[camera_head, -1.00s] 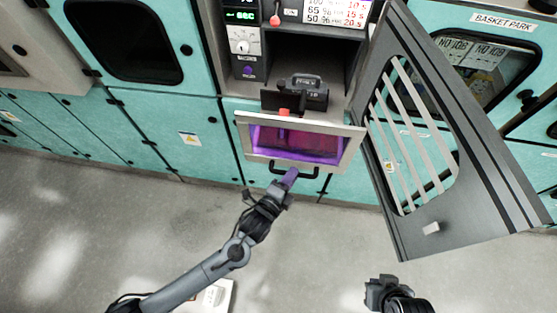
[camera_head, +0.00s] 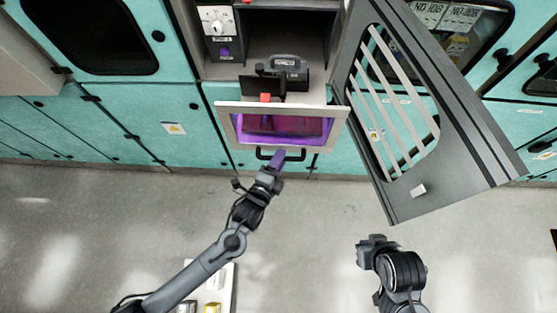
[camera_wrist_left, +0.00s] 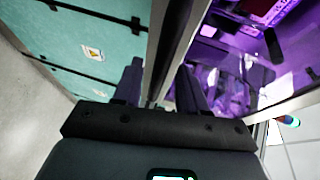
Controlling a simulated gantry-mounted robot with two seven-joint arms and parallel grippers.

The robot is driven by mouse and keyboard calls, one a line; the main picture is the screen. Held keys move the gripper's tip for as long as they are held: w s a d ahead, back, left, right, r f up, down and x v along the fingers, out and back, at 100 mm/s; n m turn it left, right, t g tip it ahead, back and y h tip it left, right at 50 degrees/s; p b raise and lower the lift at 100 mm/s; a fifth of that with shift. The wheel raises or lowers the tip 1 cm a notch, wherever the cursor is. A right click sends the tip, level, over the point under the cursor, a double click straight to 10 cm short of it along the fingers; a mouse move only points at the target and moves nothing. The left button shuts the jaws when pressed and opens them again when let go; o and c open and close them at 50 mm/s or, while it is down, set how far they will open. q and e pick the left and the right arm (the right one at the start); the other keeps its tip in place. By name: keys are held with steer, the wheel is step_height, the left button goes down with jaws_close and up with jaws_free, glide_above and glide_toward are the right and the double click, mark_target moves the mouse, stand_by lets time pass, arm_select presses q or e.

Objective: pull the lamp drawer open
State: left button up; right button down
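The lamp drawer (camera_head: 225,126) is a pale-framed box with a purple-lit inside, standing out from the machine below the dark recess. Its black handle (camera_head: 295,156) runs along the front. My left gripper (camera_head: 278,159) is at this handle, with its purple fingers reaching up to it. In the left wrist view my left gripper (camera_wrist_left: 160,88) has its fingers apart, with a grey and black edge between them; I cannot tell whether they touch it. The purple inside also shows there. My right gripper (camera_head: 366,252) is lower right, away from the drawer; its fingers are unclear.
A dark slatted door (camera_head: 455,110) stands open to the right of the drawer. A black device (camera_head: 288,70) sits in the recess above. Teal cabinets flank both sides. A pale tray (camera_head: 226,288) lies behind my left forearm. The grey floor between is clear.

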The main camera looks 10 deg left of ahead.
arm_select(q)
steer(key=b+v, duration=0.1)
steer(key=v, duration=1)
steer(key=shift+b, duration=0.3)
